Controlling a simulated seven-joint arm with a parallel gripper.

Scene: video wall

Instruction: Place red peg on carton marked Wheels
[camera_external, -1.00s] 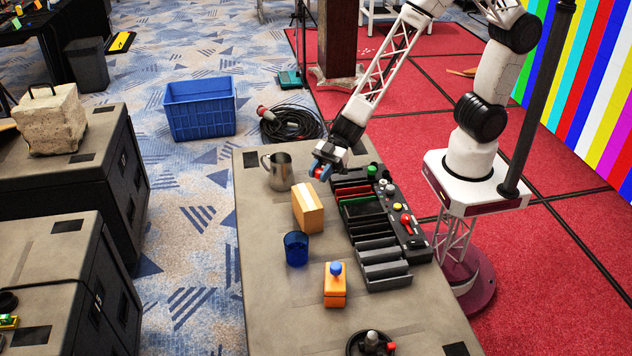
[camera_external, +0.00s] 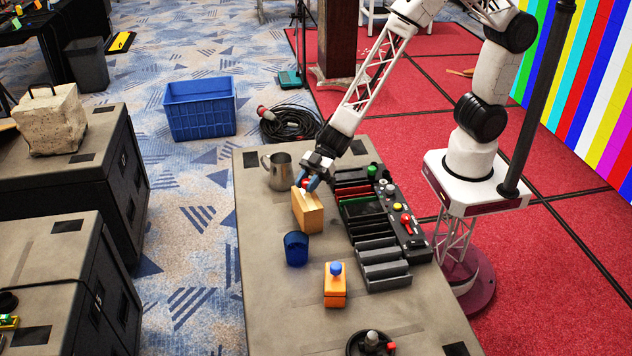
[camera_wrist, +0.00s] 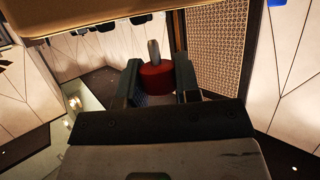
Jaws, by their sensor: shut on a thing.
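The red peg (camera_external: 305,183) is held between the blue-tipped fingers of my gripper (camera_external: 308,183). In the wrist view the red peg (camera_wrist: 157,76) shows as a round red body with a grey metal stem, between both fingers. A tan carton (camera_external: 309,214) stands upright on the table, just below my gripper in the external view. The peg and fingertips overlap its top edge there; I cannot tell whether they touch it. No marking on the carton can be read. A brown surface (camera_wrist: 75,18) fills the upper left of the wrist view.
A metal pitcher (camera_external: 278,173) stands close left of my gripper. A blue cup (camera_external: 296,248) and an orange box with a blue knob (camera_external: 335,293) stand nearer the front. The table's left strip (camera_external: 260,290) is clear.

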